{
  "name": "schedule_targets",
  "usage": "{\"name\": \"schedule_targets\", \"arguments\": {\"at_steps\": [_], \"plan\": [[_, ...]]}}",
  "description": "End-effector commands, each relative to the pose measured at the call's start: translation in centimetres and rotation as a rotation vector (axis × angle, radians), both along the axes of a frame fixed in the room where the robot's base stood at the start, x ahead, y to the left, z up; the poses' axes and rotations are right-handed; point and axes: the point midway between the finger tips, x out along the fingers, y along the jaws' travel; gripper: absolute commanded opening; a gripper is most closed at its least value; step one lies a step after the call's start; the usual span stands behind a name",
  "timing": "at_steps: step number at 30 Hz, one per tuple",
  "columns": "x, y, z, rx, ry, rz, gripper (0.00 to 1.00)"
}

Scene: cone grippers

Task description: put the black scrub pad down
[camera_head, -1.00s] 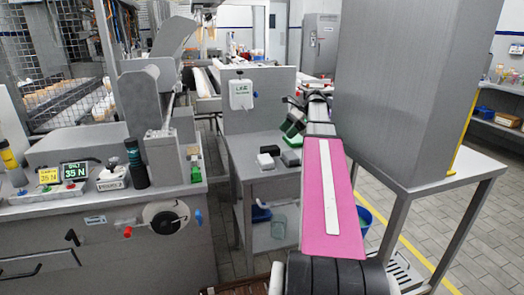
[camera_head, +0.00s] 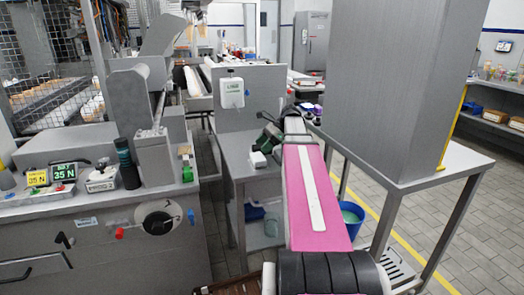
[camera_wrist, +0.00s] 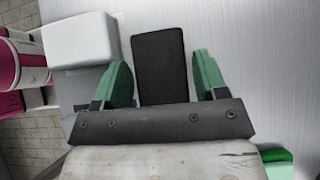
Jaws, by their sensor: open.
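The black scrub pad (camera_wrist: 160,65) shows in the wrist view as a dark upright rectangle against the brushed grey metal surface. It lies between the two green fingers of my gripper (camera_wrist: 162,80), its near end hidden by the gripper's dark crossbar. The fingers are spread, with the left one very close to the pad's edge and a narrow gap at the right one. In the head view my gripper (camera_head: 268,138) is low over the small metal table (camera_head: 240,172), and I cannot make out the pad there.
A white block (camera_wrist: 80,42) stands close left of the gripper; it also shows in the head view (camera_head: 257,160). A green thing (camera_wrist: 280,166) is partly visible at lower right. The metal surface right of the pad is clear. A tall grey column (camera_head: 395,90) stands right of my arm.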

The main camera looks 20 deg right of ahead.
Motion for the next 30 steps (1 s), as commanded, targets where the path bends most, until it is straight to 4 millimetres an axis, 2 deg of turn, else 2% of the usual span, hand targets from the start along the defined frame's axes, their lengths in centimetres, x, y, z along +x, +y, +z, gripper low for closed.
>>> {"name": "schedule_targets", "arguments": {"at_steps": [3, 8, 9, 11, 12, 14, 15, 23, 30], "plan": [[0.0, 0.6, -0.7, 0.000, 0.000, 0.000, 0.66], [0.0, 0.6, -0.7, 0.000, -0.001, -0.001, 0.66], [0.0, 0.6, -0.7, 0.000, -0.001, -0.001, 0.63], [0.0, 0.6, -0.7, 0.000, -0.001, -0.001, 0.43], [0.0, 0.6, -0.7, 0.000, -0.001, -0.001, 0.30], [0.0, 0.6, -0.7, 0.000, -0.001, -0.001, 0.30], [0.0, 0.6, -0.6, 0.000, -0.001, -0.001, 0.27], [0.0, 0.6, -0.5, 0.000, -0.001, -0.001, 0.27], [0.0, 0.6, 0.9, 0.000, -0.002, 0.001, 0.27]]}}
